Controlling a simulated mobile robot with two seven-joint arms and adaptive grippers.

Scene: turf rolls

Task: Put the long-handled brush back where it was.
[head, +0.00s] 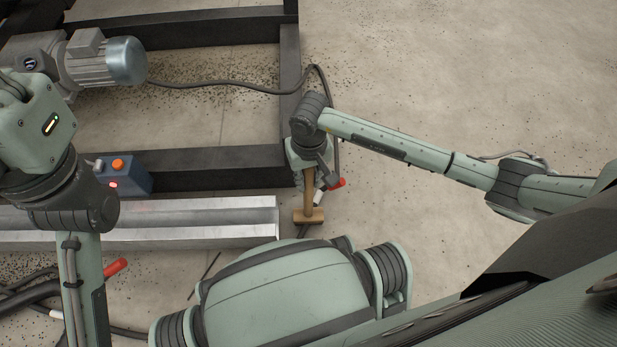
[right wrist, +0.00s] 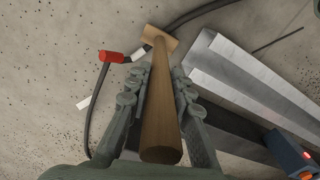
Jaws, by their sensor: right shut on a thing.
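The long-handled brush has a tan wooden handle and a short wooden crosspiece as its head (head: 308,216). My right gripper (head: 309,178) is shut on the handle, with the brush head pointing away from it. In the right wrist view the brush handle (right wrist: 161,125) runs between the two fingers of the right gripper (right wrist: 160,88), and the head is at the far end. The head appears beside the end of a metal channel; I cannot tell whether it touches the floor. My left arm shows at the left of the head view, but its gripper does not.
A grey metal channel (head: 200,236) lies left of the brush. Behind it are a dark steel frame (head: 215,180), a motor (head: 95,60) and a blue box with an orange button (head: 128,172). A cable with a red end (right wrist: 112,57) lies near the brush head. Floor at right is clear.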

